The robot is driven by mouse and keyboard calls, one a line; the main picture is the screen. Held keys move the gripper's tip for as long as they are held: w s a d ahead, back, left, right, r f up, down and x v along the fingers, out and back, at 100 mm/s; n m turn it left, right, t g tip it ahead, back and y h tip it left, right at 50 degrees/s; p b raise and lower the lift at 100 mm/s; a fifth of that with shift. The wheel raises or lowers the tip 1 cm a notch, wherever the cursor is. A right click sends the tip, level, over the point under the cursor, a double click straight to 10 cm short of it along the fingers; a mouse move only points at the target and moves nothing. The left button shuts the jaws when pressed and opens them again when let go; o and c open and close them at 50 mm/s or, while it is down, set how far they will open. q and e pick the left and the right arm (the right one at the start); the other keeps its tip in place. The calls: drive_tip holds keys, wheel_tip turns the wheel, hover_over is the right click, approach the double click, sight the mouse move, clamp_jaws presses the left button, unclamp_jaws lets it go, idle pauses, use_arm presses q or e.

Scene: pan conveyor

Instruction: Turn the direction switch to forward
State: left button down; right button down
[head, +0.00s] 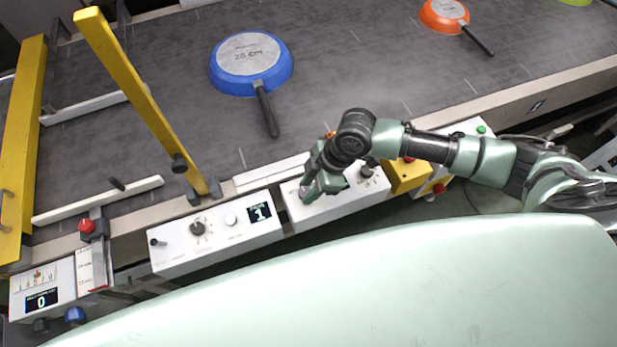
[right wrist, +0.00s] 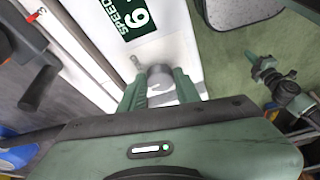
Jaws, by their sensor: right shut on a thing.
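My right gripper (head: 318,188) is over the white control box (head: 340,205) at the conveyor's front edge and hides part of its top. In the right wrist view the gripper's two green fingers (right wrist: 160,88) are closed around a grey knob (right wrist: 160,76) on a white panel. I see no readable direction label beside the knob, and its pointing is hard to tell. A small grey pin (right wrist: 136,62) stands beside it. A green display (right wrist: 125,15) reading SPEED and one digit is further up the panel.
A yellow box (head: 405,178) stands right of my gripper. A blue pan (head: 250,72) and an orange pan (head: 443,15) lie on the dark belt (head: 350,80). A yellow bar (head: 135,90) rises at left.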

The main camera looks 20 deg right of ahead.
drive_tip(key=m+t+p, duration=0.1)
drive_tip(key=m+p, duration=0.1)
drive_tip(key=p, duration=0.1)
drive_tip(key=m+t+h+p, duration=0.1)
drive_tip(key=m+p, duration=0.4)
drive_tip(key=p, duration=0.1)
drive_tip(key=shift+s+a+r+m+t+h+p, duration=0.25)
drive_tip(key=shift+a+r+m+t+h+p, duration=0.05)
drive_tip(key=shift+r+m+t+p, duration=0.1)
drive_tip(key=shift+f+m+h+p, duration=0.2)
drive_tip(key=shift+m+h+p, duration=0.2)
drive_tip(key=shift+m+p, duration=0.7)
drive_tip(key=c, duration=1)
unclamp_jaws()
drive_tip(key=shift+f, duration=0.1)
drive_tip(key=shift+c, duration=0.2)
drive_tip(key=b+v, duration=0.1)
drive_tip(key=v, duration=0.6)
drive_tip(key=shift+s+r, duration=0.3)
drive_tip(key=shift+r, duration=0.05)
